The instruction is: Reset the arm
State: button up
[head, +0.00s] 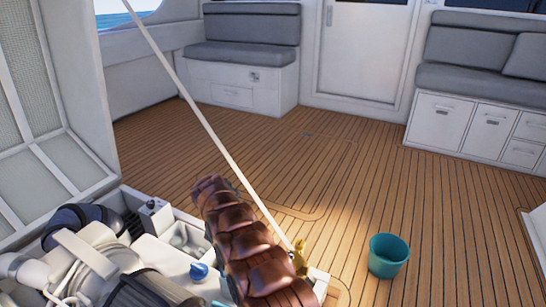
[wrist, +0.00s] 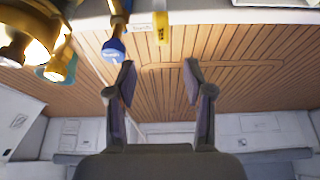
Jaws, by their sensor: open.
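My gripper (wrist: 158,82) shows in the wrist view with its two dark fingers spread apart. Nothing is between the fingers, only the plank floor beyond them. In the head view I cannot make out the gripper's fingers. A blue knob (wrist: 113,50) with a brass stem is just above the left finger in the wrist view, apart from it as far as I can tell. It also shows in the head view (head: 199,271). A yellow tag (wrist: 162,28) is near the top middle of the wrist view.
Brass fittings (wrist: 35,35) fill the wrist view's upper left. The open hatch lid (head: 45,120) stands at left, held by a slanted white strut (head: 190,95). Engine parts (head: 90,265) lie below it. A teal bucket (head: 388,255) stands on the floor (head: 340,180), which is mostly clear.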

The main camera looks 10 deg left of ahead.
jog(key=s+d+r+n+g+p, duration=0.1)
jog(key=s+d+r+p, duration=0.45)
jog(key=d+r, duration=0.55)
jog(key=s+d+r+n+g+y+p, duration=0.15)
jog(key=s+d+r+p, duration=0.45)
jog(key=r, duration=0.9)
jog(key=s+d+r+n+g+p, duration=0.1)
jog(key=s+d+r+p, duration=0.55)
jog(key=r, duration=0.75)
jog(key=s+d+r+g+p, duration=0.1)
jog(key=s+d+r+p, duration=0.7)
jog(key=s+d+r, duration=0.35)
jog(key=s+d+r+p, duration=0.1)
jog(key=s+d+p, duration=0.1)
jog(key=s, duration=0.5)
jog(key=s+d+r+g+p, duration=0.1)
jog(key=s+d+r+p, duration=0.1)
jog(key=s, duration=0.5)
jog(key=s+d+r+p, duration=0.2)
jog(key=s+d+p, duration=0.1)
jog(key=s, duration=0.4)
jog(key=shift+d+r+p, duration=0.25)
jog(key=shift+d+p, duration=0.05)
jog(key=shift+p, duration=0.4)
jog(key=shift+n+g, duration=0.25)
jog(key=shift+c, duration=0.4)
jog(key=shift+c, duration=0.6)
jog(key=shift+a, duration=0.1)
